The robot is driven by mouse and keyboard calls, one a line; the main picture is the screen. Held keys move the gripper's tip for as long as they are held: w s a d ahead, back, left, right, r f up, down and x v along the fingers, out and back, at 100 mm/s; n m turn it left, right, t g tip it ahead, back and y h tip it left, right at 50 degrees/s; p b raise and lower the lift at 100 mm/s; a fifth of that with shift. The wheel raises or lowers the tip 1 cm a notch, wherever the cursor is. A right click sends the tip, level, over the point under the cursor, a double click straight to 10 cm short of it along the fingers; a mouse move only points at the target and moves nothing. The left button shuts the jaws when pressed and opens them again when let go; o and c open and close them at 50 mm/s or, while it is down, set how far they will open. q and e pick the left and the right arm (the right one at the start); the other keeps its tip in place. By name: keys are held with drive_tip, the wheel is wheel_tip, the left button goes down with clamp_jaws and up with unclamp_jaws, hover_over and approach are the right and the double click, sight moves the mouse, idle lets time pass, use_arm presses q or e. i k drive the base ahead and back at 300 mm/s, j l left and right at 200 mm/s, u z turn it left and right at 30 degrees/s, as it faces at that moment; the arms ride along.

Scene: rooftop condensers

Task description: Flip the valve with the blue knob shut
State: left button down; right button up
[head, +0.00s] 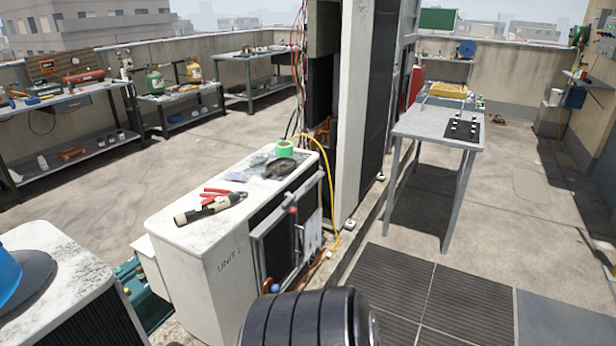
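A small blue knob (275,288) shows low on the open front of the white condenser unit (220,275) marked "UNIT". It is too small to tell how its valve is turned. A red knob or handle end (293,210) shows higher on the same front, near grey pipes or gauges. Copper-coloured fittings show low beside the blue knob. Neither of my grippers is in view. A black ribbed rounded part, probably of my own arm, covers the bottom centre just below the blue knob.
Red-handled pliers (214,193), a black tool and green tape (285,149) lie on the unit's top. A yellow hose (333,190) hangs at its right side. A tall cabinet (345,110) stands behind. A grey table (430,125) stands right; the floor mats (465,300) are clear.

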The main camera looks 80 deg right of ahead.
sight(275, 289)
drive_tip(key=z, duration=2.15)
